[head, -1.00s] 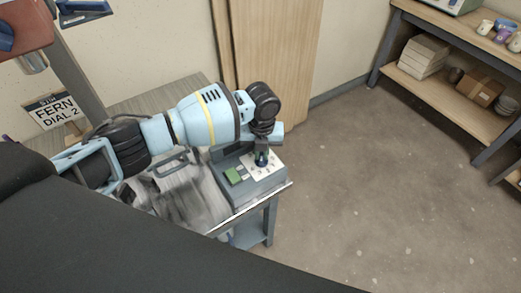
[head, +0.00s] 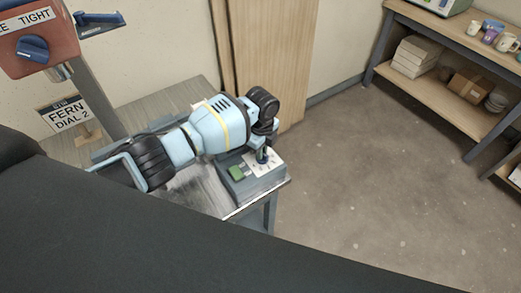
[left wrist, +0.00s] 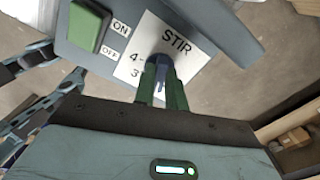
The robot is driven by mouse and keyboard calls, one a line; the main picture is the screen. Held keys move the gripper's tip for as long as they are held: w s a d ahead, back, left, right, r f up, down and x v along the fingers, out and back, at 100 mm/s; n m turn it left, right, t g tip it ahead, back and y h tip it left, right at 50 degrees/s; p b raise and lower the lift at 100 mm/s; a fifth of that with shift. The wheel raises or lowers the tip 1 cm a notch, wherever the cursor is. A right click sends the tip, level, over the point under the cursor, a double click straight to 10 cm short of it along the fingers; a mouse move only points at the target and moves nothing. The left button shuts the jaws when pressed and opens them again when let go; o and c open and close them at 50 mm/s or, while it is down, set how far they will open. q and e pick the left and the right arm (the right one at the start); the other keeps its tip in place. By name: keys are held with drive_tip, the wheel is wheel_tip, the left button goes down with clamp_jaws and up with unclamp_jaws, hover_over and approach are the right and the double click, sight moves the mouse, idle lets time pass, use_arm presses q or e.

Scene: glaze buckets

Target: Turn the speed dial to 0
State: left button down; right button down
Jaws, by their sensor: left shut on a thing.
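The speed dial (left wrist: 161,64) is a dark blue knob on a white plate (left wrist: 140,52) lettered STIR. The plate is on top of a grey control box (head: 257,185) at the table's right end. The numbers 4 and 3 show left of the dial in the left wrist view; the other marks and the dial's pointer are hidden by the fingers. My left gripper (head: 262,155) points down at the box, and its green fingers (left wrist: 162,84) are shut on the dial from both sides. My right gripper is not in view.
A green switch (left wrist: 88,27) marked ON and OFF is beside the plate. A red machine head (head: 60,42) with a blue knob hangs at upper left. Shelves (head: 455,100) stand at right; the floor between is clear.

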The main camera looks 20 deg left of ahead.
use_arm(q)
drive_tip(key=n, duration=0.2)
drive_tip(key=shift+r+n+p, duration=0.15)
drive_tip(key=shift+n+p, duration=0.2)
drive_tip(key=shift+n, duration=0.05)
drive_tip(key=n, duration=0.4)
drive_tip(key=shift+s+p, duration=0.1)
drive_tip(key=shift+p, duration=0.3)
drive_tip(key=n, duration=0.2)
drive_tip(key=shift+n, duration=0.4)
drive_tip(key=shift+s+n, duration=0.1)
drive_tip(key=shift+n, duration=1)
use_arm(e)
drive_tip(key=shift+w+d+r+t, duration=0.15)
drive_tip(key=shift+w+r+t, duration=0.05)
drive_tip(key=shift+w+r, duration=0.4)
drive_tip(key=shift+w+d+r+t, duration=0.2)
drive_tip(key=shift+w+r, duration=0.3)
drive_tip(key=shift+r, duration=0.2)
use_arm(q)
drive_tip(key=c, duration=1.4)
unclamp_jaws()
drive_tip(key=shift+c, duration=0.2)
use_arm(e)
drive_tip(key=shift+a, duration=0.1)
use_arm(q)
drive_tip(key=shift+r, duration=3.75)
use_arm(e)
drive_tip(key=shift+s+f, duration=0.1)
